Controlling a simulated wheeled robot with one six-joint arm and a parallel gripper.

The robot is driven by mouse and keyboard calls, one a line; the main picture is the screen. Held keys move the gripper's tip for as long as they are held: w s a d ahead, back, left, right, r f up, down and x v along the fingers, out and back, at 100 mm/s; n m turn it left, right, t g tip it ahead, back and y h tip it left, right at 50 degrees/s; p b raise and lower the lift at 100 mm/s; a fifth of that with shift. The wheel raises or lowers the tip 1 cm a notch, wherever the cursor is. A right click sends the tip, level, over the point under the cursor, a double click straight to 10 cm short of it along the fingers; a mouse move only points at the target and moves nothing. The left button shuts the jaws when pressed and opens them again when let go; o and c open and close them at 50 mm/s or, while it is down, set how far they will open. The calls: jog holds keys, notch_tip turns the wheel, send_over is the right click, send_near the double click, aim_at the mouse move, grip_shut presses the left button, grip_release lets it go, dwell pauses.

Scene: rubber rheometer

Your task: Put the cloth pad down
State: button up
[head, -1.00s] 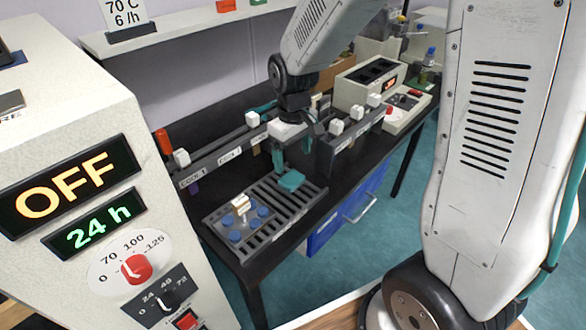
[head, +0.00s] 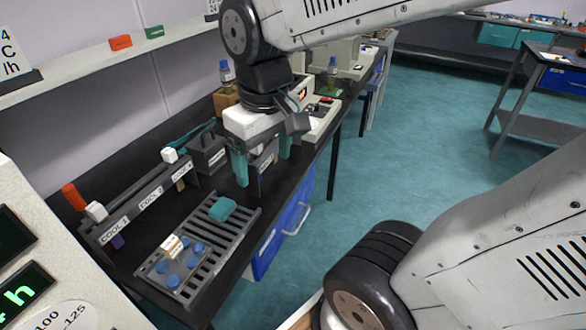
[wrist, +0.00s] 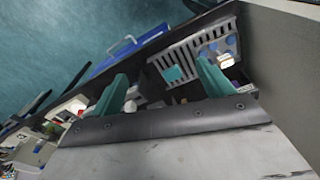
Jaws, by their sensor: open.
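The teal cloth pad (head: 222,208) lies on the slatted part of the grey rack (head: 236,232) on the black bench. It also shows in the wrist view (wrist: 173,73), on the rack and apart from my fingers. My gripper (head: 262,170) is open and empty, with its two teal fingers pointing down. In the head view it hangs above the bench, to the right of and behind the pad. In the wrist view my gripper's fingers (wrist: 160,85) are spread wide with nothing held between them.
Several blue round pieces and a white-topped item (head: 171,247) sit at the rack's near end. A grey rail labelled COOL (head: 150,200) runs behind the rack. A white instrument (head: 318,118) stands farther along the bench. Teal floor to the right is open.

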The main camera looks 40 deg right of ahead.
jog(key=s+m, duration=0.1)
jog(key=s, duration=0.6)
jog(key=shift+d+r, duration=0.25)
jog(key=shift+r, duration=0.2)
dwell(0.6)
